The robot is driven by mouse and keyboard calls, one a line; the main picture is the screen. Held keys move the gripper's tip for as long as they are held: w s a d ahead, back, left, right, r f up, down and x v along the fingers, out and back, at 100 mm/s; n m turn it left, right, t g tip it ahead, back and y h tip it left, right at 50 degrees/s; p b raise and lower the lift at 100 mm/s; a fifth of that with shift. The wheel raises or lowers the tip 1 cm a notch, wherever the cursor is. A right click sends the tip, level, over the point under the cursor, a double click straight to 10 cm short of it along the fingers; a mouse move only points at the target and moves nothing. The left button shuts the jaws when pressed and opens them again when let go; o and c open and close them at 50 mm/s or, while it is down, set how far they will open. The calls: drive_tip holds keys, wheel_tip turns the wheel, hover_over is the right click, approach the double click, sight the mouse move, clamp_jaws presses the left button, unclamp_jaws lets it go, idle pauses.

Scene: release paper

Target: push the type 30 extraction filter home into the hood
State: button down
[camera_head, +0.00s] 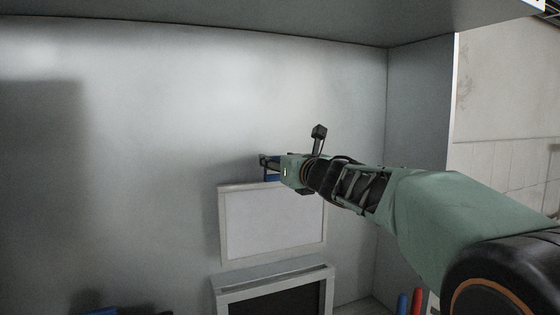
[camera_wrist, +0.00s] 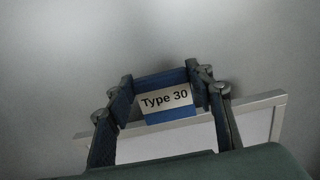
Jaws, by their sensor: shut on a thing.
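The filter (camera_head: 272,223) is a white panel in a pale frame, upright in front of the hood's grey back wall. The panel looks slightly tilted. Below it is a pale housing (camera_head: 322,284) with a long slot along its top and a dark front. A gap shows between the panel's lower edge and the slot.
The hood's back wall (camera_head: 170,130) is bare around my gripper. A side wall (camera_head: 418,130) stands to the right, beside my arm. Blue and red upright items (camera_head: 417,301) are at the bottom right. Dark, blue and red items (camera_head: 100,311) show at the bottom left edge.

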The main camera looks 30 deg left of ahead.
sight(278, 180)
wheel_tip(278, 180, down, 6)
drive_tip(key=b, duration=0.6)
drive_tip(key=shift+r, duration=0.2)
drive_tip(key=shift+b, duration=0.65)
idle(1.5)
